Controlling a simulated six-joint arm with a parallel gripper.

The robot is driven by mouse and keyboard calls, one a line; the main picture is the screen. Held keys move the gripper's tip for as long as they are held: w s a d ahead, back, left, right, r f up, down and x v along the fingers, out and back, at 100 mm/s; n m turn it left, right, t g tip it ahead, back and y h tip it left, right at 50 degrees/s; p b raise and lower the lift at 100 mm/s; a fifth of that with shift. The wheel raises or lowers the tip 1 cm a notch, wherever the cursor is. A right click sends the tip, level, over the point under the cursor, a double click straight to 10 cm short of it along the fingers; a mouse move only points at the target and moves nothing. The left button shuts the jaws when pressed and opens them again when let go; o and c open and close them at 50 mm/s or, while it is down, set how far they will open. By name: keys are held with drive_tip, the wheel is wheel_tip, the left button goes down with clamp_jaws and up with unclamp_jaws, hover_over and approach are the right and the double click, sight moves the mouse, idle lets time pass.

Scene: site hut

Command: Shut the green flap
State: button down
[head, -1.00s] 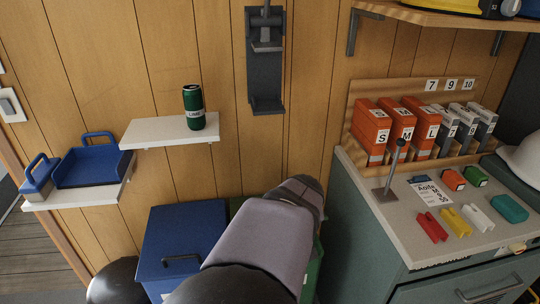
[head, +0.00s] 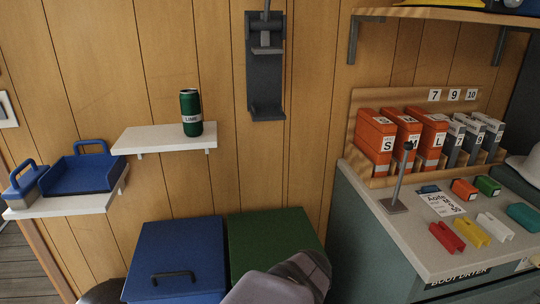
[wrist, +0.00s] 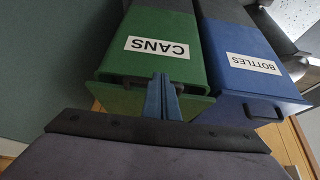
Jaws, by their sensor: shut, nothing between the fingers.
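The green bin (head: 268,238) stands right of the blue bin in the head view, with its top showing and its front hidden behind my arm. In the wrist view the green bin (wrist: 150,60), labelled CANS upside down, has a dark gap below the label. A green panel there (wrist: 118,99), which looks like the flap, stands out from the bin, so it appears open. My gripper (wrist: 161,82) is shut and empty, its blue fingers over the gap and panel; contact is unclear. In the head view its fingers are hidden.
The blue bin (head: 185,240) labelled BOTTLES, with a dark handle, stands close beside the green one. The grey cabinet (head: 345,245) is to the right. A white shelf (head: 150,138) with a green can (head: 191,113) hangs above the bins.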

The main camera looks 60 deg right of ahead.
drive_tip(key=shift+r, duration=0.1)
idle(0.3)
wheel_tip(320, 180, up, 10)
drive_tip(key=p, duration=1)
drive_tip(key=w+a+r+n+y+p, duration=0.2)
drive_tip(key=w+r+y+p, duration=0.15)
drive_tip(key=p, duration=0.65)
drive_tip(key=s+d+g, duration=0.1)
drive_tip(key=s+d+r+m+g, duration=0.1)
drive_tip(key=s+d+m+g, duration=0.1)
drive_tip(key=shift+d+r+p, duration=0.2)
drive_tip(key=shift+r+p, duration=0.05)
drive_tip(key=shift+p, duration=0.1)
drive_tip(key=shift+f, duration=0.15)
